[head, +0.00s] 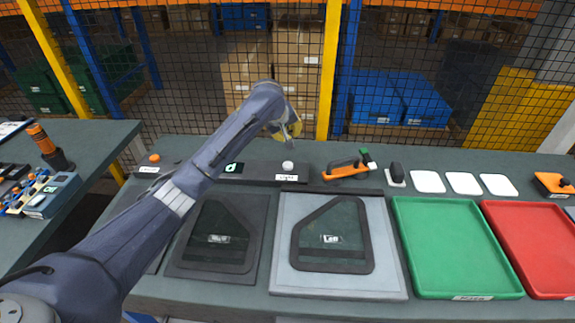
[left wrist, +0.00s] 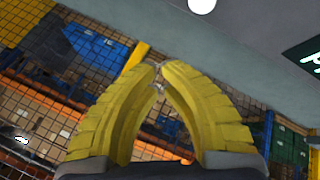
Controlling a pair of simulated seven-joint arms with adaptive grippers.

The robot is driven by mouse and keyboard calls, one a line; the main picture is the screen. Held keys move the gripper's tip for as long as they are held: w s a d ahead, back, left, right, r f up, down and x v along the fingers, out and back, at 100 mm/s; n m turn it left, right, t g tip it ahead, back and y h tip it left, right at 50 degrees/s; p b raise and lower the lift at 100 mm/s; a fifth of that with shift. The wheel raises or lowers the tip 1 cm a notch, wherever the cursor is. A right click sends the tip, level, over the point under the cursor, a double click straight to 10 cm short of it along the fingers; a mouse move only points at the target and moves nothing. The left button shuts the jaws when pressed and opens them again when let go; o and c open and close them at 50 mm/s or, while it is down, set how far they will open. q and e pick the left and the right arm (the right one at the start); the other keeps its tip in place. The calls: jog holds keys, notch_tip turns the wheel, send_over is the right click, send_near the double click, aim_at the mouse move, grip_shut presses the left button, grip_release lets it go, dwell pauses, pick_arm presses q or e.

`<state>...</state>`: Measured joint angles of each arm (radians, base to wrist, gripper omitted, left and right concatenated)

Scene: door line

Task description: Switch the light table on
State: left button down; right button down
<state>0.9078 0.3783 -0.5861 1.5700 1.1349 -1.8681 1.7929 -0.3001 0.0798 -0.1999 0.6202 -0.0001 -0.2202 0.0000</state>
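A round white button (head: 288,165) stands on the dark strip at the back of the bench, above a small label (head: 287,177) that seems to read "Light". The button also shows at the top edge of the left wrist view (left wrist: 202,5). In front of it lies a pale grey panel (head: 288,272), likely the light table, with no visible glow. A dark door frame with glass lies on it. My left gripper (head: 291,130) is above and behind the button, apart from it. Its yellow fingers (left wrist: 157,72) are together at the tips and empty. My right gripper is out of view.
An orange-handled tool (head: 348,169) lies right of the white button. A green tray (head: 455,250) and red tray (head: 540,250) fill the right. Wire mesh fencing stands behind the bench.

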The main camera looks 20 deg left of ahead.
aim_at(289, 162)
pick_arm(q)
jog(key=shift+f, duration=4.4)
jog(key=c, duration=2.1)
grip_release()
jog(key=shift+f, duration=0.2)
grip_shut()
jog(key=shift+f, duration=0.25)
jog(key=shift+f, duration=0.55)
jog(key=shift+r, duration=1)
